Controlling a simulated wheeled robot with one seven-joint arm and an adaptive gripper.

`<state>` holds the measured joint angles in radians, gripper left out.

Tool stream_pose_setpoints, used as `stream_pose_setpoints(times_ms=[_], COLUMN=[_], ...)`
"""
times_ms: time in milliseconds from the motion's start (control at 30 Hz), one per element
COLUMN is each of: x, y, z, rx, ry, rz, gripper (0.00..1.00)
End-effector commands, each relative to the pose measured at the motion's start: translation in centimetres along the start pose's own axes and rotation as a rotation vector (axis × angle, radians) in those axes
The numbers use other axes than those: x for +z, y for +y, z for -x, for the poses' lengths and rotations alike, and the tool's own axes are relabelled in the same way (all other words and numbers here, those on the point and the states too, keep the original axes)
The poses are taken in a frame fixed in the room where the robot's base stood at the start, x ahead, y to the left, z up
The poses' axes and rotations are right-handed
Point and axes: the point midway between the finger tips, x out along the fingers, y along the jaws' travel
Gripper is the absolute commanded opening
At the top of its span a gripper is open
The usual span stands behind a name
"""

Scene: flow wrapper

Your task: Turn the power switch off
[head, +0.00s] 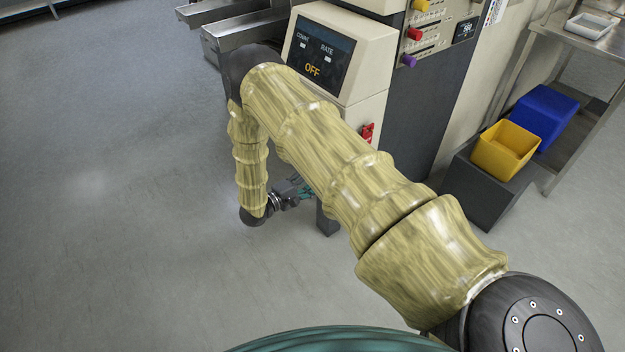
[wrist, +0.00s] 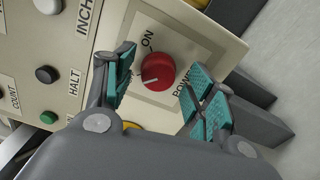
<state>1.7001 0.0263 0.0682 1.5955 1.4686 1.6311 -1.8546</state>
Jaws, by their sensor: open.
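The power switch (wrist: 158,71) is a round red knob with a white pointer line on a pale plate in the wrist view. The word ON stands above it and POWER beside it on the right. The pointer line lies nearly level, towards the left finger; the lettering there is partly hidden. My gripper (wrist: 163,78) is open, with one teal-padded finger on each side of the knob. I see gaps on both sides, and cannot tell how deep the fingers reach. In the head view my gripper (head: 299,190) is low beside the machine, and I cannot make out the knob.
The machine's display (head: 319,58) reads OFF. A black button (wrist: 47,75) and a green button (wrist: 48,117) sit on the panel left of the knob. A yellow bin (head: 505,150) and a blue bin (head: 545,115) stand at right. The floor at left is clear.

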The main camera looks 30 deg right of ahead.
Motion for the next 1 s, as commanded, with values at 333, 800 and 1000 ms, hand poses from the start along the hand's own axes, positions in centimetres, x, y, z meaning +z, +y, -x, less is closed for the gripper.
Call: stream_pose_setpoints(times_ms=[333, 800, 1000], x=[-0.1, 0.0, 0.0], y=[0.0, -0.1, -0.1], z=[5.6, 11.4, 11.7], rx=[-0.001, 0.0, -0.001], ry=[0.003, 0.002, 0.001], rz=[0.0, 0.0, 0.001], gripper=[0.55, 0.55, 0.55])
